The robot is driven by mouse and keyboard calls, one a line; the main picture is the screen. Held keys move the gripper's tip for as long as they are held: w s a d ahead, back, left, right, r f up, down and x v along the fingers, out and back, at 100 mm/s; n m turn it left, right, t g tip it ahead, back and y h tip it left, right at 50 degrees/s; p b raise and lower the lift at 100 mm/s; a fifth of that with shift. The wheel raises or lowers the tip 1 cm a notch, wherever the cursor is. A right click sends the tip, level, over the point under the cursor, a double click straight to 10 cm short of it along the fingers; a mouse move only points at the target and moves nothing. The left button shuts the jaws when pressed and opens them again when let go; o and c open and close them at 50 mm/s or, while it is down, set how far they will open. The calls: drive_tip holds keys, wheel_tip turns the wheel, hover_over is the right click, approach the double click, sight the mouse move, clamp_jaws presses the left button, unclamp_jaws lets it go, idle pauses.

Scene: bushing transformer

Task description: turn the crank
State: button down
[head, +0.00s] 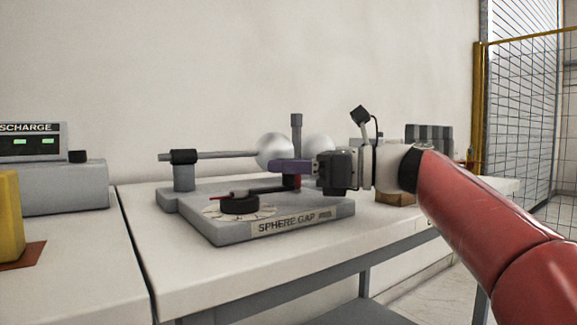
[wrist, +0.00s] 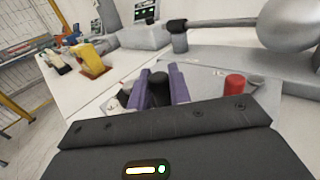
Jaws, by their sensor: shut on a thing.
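The crank (head: 240,204) has a black round hub on a pale dial, with a dark arm reaching right toward my fingers. A thin reddish pointer sticks out left from the hub. My gripper (head: 278,167) comes in from the right, its purple fingers level above the far end of the crank arm. In the wrist view my gripper (wrist: 161,80) has its two purple fingers on either side of a black upright knob, the crank's handle (wrist: 158,90), and is shut on it. The fingers hide the handle in the head view.
The crank sits on a grey base labelled SPHERE GAP (head: 290,223). Two spheres (head: 274,151), an upright post (head: 296,130) and a horizontal rod (head: 222,155) stand behind my fingers. A red cylinder (wrist: 235,83) is right of them. A discharge box (head: 45,185) stands at left.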

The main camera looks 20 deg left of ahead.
drive_tip(key=shift+s+d+m+t, duration=0.3)
drive_tip(key=shift+m+t, duration=0.25)
drive_tip(key=shift+t, duration=0.3)
drive_tip(key=shift+s+d+m+t, duration=0.15)
drive_tip(key=shift+s+m+t, duration=0.15)
drive_tip(key=shift+m+t, duration=0.4)
drive_tip(key=c, duration=1.3)
unclamp_jaws()
drive_tip(key=shift+c, duration=0.2)
drive_tip(key=d, duration=0.2)
drive_tip(key=s+d, duration=0.1)
drive_tip(key=d, duration=0.4)
drive_tip(key=shift+s+d, duration=0.2)
drive_tip(key=shift+d, duration=0.15)
